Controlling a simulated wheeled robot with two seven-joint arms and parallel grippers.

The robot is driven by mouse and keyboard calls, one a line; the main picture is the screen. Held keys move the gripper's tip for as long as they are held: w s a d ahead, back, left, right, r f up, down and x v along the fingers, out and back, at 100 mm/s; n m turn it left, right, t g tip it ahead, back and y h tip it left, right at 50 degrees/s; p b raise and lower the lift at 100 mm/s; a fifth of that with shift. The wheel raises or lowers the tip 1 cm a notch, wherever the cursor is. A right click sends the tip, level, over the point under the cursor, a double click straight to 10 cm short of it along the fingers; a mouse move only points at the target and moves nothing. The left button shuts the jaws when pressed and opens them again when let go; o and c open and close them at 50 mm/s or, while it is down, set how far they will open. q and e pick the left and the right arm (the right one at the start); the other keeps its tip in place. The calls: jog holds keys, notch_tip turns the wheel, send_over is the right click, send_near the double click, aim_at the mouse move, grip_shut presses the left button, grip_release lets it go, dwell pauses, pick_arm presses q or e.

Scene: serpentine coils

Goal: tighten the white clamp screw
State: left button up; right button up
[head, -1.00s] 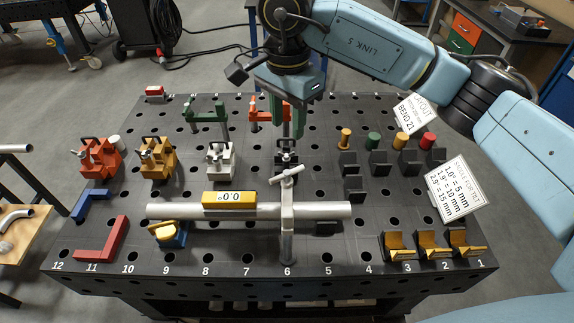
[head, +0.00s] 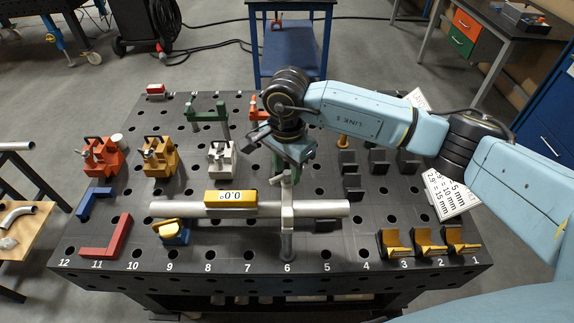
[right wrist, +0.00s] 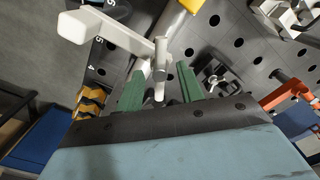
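The white clamp (head: 287,212) stands at hole column 6 and bridges the grey pipe (head: 250,210). Its screw and bar handle sit at its top, partly covered by my right gripper in the head view. In the right wrist view the white clamp (right wrist: 110,30) fills the upper left, and its screw (right wrist: 160,68) reaches between the green fingers. My right gripper (right wrist: 160,88) is open, with one finger on each side of the screw and gaps visible. In the head view my right gripper (head: 292,160) is just above and behind the clamp. My left gripper is out of view.
A yellow level gauge (head: 230,197) reading 0.0 rests on the pipe. Red, ochre and white clamp blocks (head: 222,158) stand left of the gripper. Black stops (head: 352,180) stand to its right, yellow-topped blocks (head: 425,240) front right.

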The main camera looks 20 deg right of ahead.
grip_shut()
jog(key=shift+m, duration=0.3)
dwell(0.6)
